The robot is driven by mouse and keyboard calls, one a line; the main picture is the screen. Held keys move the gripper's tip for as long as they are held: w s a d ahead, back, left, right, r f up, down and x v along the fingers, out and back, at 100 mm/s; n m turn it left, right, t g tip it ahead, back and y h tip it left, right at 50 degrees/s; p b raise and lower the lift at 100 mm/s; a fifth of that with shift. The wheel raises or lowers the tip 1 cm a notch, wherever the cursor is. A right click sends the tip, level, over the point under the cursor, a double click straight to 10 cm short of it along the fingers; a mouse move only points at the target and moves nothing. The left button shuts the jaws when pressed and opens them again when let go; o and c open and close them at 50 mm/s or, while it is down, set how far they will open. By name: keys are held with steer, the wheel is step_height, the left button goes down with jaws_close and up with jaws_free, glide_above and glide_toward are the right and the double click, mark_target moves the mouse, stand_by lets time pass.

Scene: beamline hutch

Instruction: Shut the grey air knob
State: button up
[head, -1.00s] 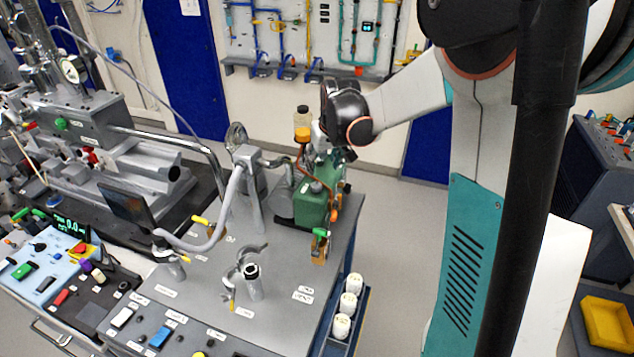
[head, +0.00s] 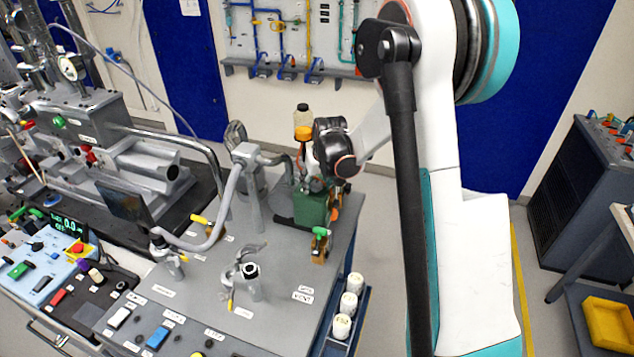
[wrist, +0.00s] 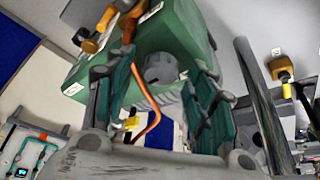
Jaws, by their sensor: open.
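A round grey knob (wrist: 160,67) sits on the face of the green pump body (wrist: 185,28) in the wrist view; I take it to be the air knob. My gripper (wrist: 160,78) is open, its two green-padded fingers on either side of the knob. The knob appears between the fingertips; I cannot tell if they touch it. In the head view the green pump (head: 312,207) stands at the far right of the grey bench, and my wrist hides the knob and most of the gripper there.
An orange hose (wrist: 149,125) and brown-orange fittings (wrist: 108,20) lie close to my fingers. A brass valve with a green handle (head: 320,246) stands in front of the pump. A bottle with an orange collar (head: 303,122) rises behind it. White canisters (head: 342,326) sit beside the bench.

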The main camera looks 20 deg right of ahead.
steer(key=shift+c, duration=0.6)
steer(key=c, duration=0.9)
steer(key=shift+c, duration=0.2)
steer(key=shift+m+h+b, duration=0.3)
steer(key=shift+m+b, duration=0.1)
steer(key=shift+m, duration=0.2)
steer(key=o, duration=1.1)
steer(key=shift+c, duration=0.2)
steer(key=shift+r, duration=0.1)
